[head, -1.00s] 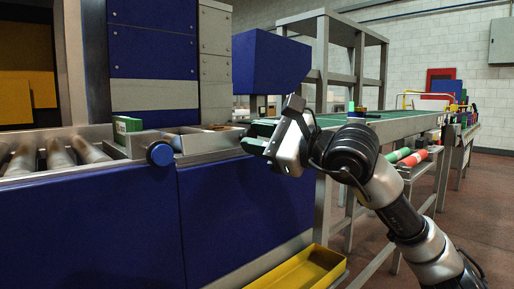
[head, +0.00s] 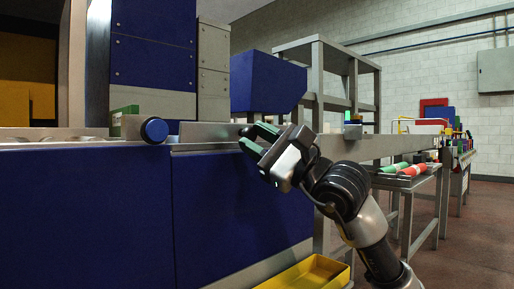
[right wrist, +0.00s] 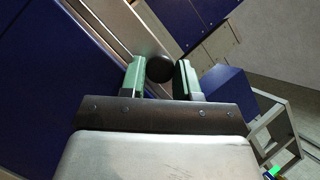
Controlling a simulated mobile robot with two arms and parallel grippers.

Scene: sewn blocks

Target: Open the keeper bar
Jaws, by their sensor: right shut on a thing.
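My right gripper (head: 251,138) has green fingers and is at the upper edge of the blue machine front. In the right wrist view its fingers (right wrist: 160,80) stand on either side of a dark round knob (right wrist: 160,68) and are shut on it. The knob sits beside a pale metal strip (right wrist: 112,22); I cannot tell whether this strip is the keeper bar. In the head view the fingers mostly hide the knob. A separate blue round knob (head: 154,130) is on the machine further left, apart from the gripper. My left gripper is not in view.
A yellow tray (head: 308,275) lies low below my right arm. A blue hopper (head: 268,82) and a grey metal frame (head: 318,70) stand behind the gripper. To the right are a side rack (head: 405,180) with green and red rolls and open floor.

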